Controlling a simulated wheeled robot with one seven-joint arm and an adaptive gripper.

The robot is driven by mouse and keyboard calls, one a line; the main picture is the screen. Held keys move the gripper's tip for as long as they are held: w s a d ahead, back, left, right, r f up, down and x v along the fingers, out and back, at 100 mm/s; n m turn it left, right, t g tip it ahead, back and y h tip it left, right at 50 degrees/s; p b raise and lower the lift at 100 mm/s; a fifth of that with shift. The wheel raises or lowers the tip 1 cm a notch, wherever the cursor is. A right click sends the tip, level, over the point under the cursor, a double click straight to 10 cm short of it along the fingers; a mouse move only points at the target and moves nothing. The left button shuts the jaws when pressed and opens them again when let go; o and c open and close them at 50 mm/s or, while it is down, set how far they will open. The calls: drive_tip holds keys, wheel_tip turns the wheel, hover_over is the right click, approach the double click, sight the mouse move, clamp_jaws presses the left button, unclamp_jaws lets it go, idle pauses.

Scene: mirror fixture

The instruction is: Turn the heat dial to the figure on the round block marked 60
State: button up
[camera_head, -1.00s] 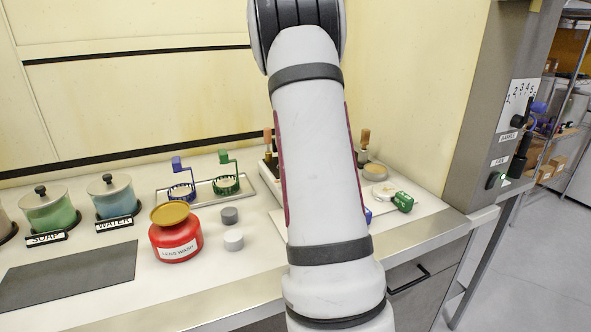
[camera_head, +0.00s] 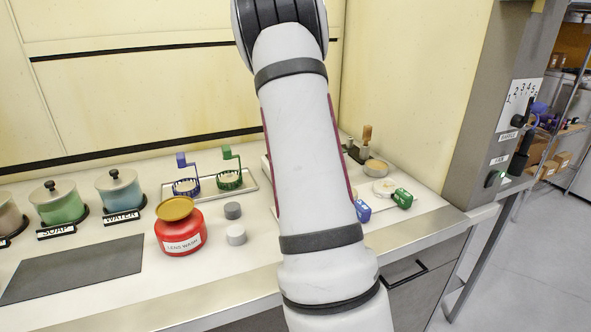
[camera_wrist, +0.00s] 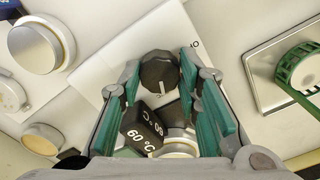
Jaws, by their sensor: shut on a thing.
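In the wrist view the black heat dial (camera_wrist: 161,76) sits on a white panel, with a pale pointer mark toward the lower edge of the picture. My gripper (camera_wrist: 159,67) has its green-padded fingers on either side of the dial, shut on it. A black block marked 60 °C (camera_wrist: 138,128) shows between the fingers, nearer the wrist; its lettering appears on two faces. A scale figure near the dial's upper right is only partly readable. In the head view my arm hides the dial, the block and my gripper.
A red lens wash jar (camera_head: 180,230), two small grey cylinders and the soap (camera_head: 58,205) and water (camera_head: 120,192) pots stand left of my arm. A tray with blue and green holders (camera_head: 229,178) lies behind.

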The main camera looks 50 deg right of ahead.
drive_tip(key=shift+m, duration=0.6)
drive_tip(key=o, duration=1.1)
drive_tip(key=shift+o, duration=0.2)
wheel_tip(320, 180, up, 8)
drive_tip(key=shift+f, duration=0.25)
